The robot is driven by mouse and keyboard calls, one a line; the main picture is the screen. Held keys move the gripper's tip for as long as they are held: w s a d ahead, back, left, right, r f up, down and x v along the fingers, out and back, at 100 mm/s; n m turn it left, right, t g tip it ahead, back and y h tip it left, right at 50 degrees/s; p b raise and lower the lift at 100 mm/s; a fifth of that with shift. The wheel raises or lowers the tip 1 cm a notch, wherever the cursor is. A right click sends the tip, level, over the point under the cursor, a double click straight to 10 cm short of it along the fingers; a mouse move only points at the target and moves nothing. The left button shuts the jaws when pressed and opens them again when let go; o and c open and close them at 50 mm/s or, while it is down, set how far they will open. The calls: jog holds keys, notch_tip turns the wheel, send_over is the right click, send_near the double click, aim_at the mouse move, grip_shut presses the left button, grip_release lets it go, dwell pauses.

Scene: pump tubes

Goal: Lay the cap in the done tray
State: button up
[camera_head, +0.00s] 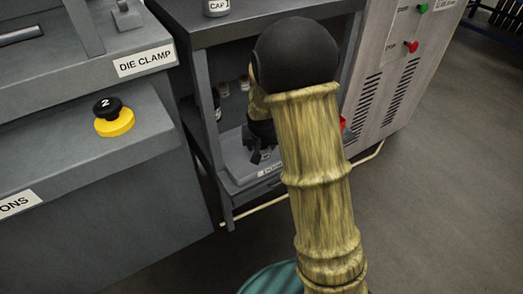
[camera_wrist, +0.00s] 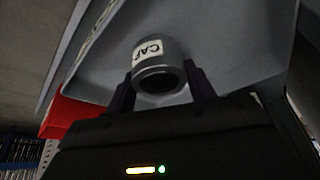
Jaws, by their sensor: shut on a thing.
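The cap is a grey cylinder (camera_wrist: 160,80) with a white label reading "CA…" and a dark open end. It sits between the two fingers of my gripper (camera_wrist: 161,88) in the wrist view, and the gripper is shut on it. In the head view my gripper (camera_head: 258,154) is low in the cabinet, over or in a grey tray (camera_head: 236,160) with a partly hidden white label. I take this for the done tray. A grey tray surface (camera_wrist: 235,40) also fills the wrist view behind the cap. I cannot tell whether the cap touches it.
A grey cylinder labelled "CAP 1" (camera_head: 216,7) stands on the cabinet top. Small containers (camera_head: 223,89) stand on the shelf behind my gripper. The cabinet's left side (camera_head: 203,125) and the vented panel (camera_head: 385,80) flank the opening. A red part (camera_wrist: 70,115) shows beside the tray.

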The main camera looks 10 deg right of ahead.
jog(key=shift+f, duration=0.3)
jog(key=o, duration=1.3)
jog(key=d+p+v, duration=0.1)
jog(key=p+v, duration=0.5)
jog(key=v, duration=0.6)
jog(key=shift+a+r, duration=0.15)
jog(key=shift+a, duration=0.3)
jog(key=s+d+n+g+y, duration=0.1)
jog(key=s+n, duration=0.1)
jog(key=s, duration=1.4)
jog(key=shift+s+r+g, duration=0.15)
jog(key=shift+r+g, duration=0.2)
jog(key=shift+g, duration=0.05)
